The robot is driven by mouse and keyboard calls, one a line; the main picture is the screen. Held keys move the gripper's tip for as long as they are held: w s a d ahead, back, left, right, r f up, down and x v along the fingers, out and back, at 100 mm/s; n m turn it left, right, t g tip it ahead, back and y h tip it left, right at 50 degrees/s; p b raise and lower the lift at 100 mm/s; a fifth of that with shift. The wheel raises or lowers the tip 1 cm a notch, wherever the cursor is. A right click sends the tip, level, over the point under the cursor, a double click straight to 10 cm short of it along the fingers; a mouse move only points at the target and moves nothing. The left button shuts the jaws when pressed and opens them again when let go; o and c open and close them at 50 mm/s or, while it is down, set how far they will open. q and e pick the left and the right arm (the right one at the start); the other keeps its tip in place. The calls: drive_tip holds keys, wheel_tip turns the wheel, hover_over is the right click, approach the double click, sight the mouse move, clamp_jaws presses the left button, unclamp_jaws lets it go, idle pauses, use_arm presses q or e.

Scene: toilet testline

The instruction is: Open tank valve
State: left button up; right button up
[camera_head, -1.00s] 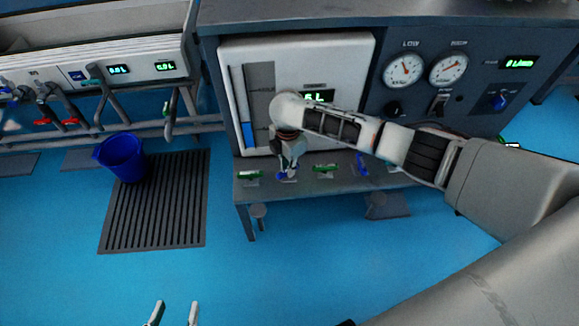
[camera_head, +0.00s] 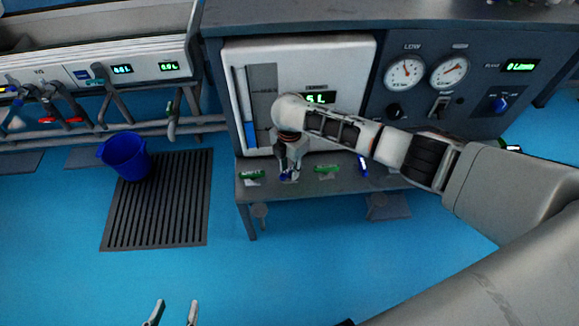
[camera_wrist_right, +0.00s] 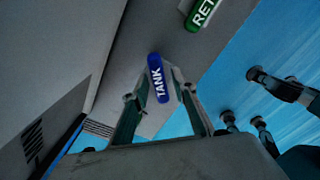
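The blue tank valve handle (camera_wrist_right: 158,80), lettered "TANK", shows in the right wrist view on the grey ledge. In the head view, a little of the blue handle (camera_head: 286,176) shows under my right gripper. My right gripper (camera_head: 289,168) points down at it. In the right wrist view its two fingers (camera_wrist_right: 160,84) stand apart on either side of the handle, with narrow gaps; I cannot tell whether they touch it. My left gripper (camera_head: 173,312) is open and empty at the bottom edge of the head view, far from the valve.
Green handles (camera_head: 251,174) (camera_head: 327,169) flank the tank valve, and another blue handle (camera_head: 362,166) is further right. Gauges (camera_head: 405,73) are on the panel. The floor in front is clear.

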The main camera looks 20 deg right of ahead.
sight(289, 170)
drive_tip(key=shift+r, duration=0.1)
drive_tip(key=shift+w+r, duration=0.1)
drive_tip(key=shift+r, duration=0.15)
wheel_tip(289, 170, up, 11)
drive_tip(key=shift+r, duration=0.2)
idle(0.6)
